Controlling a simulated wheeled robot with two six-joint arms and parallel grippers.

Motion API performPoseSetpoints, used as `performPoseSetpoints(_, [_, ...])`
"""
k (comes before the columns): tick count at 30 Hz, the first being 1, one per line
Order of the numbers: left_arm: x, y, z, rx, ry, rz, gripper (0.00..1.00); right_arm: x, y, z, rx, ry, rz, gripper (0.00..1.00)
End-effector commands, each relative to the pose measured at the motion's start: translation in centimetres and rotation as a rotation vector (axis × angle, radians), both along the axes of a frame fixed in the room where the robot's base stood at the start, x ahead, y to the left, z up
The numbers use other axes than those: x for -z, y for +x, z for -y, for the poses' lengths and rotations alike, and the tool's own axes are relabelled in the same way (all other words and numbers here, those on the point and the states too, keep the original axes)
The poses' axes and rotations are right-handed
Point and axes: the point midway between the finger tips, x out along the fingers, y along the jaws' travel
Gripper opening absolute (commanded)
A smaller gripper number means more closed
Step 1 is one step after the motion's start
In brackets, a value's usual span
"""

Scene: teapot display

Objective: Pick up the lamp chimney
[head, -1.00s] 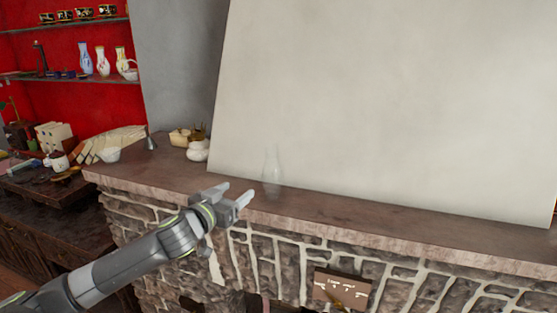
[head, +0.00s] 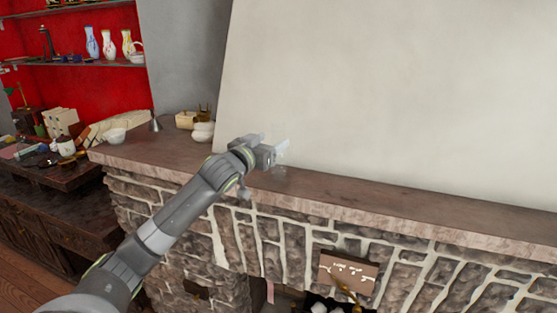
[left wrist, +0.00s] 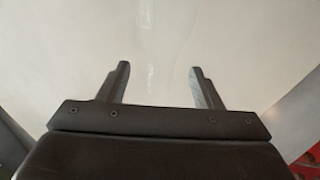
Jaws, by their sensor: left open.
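The lamp chimney is clear glass and hard to see against the pale panel. In the head view its lower part (head: 279,171) shows faintly on the mantel shelf, and my left gripper hides much of the rest. My left gripper (head: 281,148) is at the chimney's upper part, with its fingers open. In the left wrist view the faint glass outline (left wrist: 152,50) lies between the two open fingers, a little nearer the left one. I cannot tell whether either finger touches it. My right gripper is not in view.
The stone mantel shelf (head: 400,205) is bare to the right of the chimney. A large pale panel (head: 400,90) rises close behind. White round pots (head: 203,131) and a small metal cone (head: 156,125) stand on the shelf's left part.

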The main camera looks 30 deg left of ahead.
Motion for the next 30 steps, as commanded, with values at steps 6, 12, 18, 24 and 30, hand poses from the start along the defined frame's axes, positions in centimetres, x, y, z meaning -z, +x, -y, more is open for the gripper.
performPoseSetpoints(6, [0.0,1.4,0.0,0.001,-0.001,0.000,0.59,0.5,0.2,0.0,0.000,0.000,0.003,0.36])
performPoseSetpoints(12, [0.3,3.3,0.0,0.001,-0.004,0.002,0.59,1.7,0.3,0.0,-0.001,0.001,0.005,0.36])
performPoseSetpoints(18, [0.3,5.7,-0.2,0.001,-0.002,0.001,0.59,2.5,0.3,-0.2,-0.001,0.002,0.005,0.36])
performPoseSetpoints(24, [0.2,6.5,-0.2,0.001,0.000,0.000,0.59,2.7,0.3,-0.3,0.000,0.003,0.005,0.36])
performPoseSetpoints(30, [0.2,6.5,-0.2,0.001,0.000,0.000,0.57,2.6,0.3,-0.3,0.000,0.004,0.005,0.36])
